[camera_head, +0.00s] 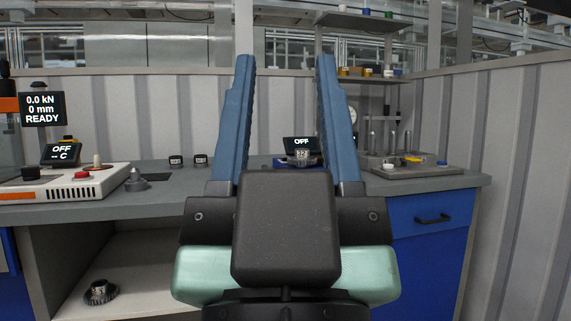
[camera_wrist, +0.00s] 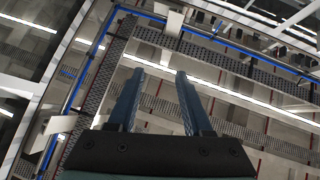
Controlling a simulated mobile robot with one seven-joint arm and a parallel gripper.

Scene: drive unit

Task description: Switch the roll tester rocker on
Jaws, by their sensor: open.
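My gripper (camera_head: 285,60) points upward in front of the bench, with its two blue fingers wide apart and nothing between them. In the wrist view my gripper (camera_wrist: 158,72) is also open, against the overhead beams. Between the fingers, farther back on the bench, is a small device with a dark display reading OFF (camera_head: 303,146), probably the roll tester. A round metal part marked 32 (camera_head: 301,158) sits just below the display. The device's lower part is hidden behind my gripper, and I cannot make out its rocker.
At left on the grey bench (camera_head: 150,196) stands a white unit (camera_head: 66,186) with a red button and a display reading OFF. A fixture with posts (camera_head: 411,165) stands at right, above a blue drawer (camera_head: 432,219). A toothed part (camera_head: 100,291) lies on the lower shelf.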

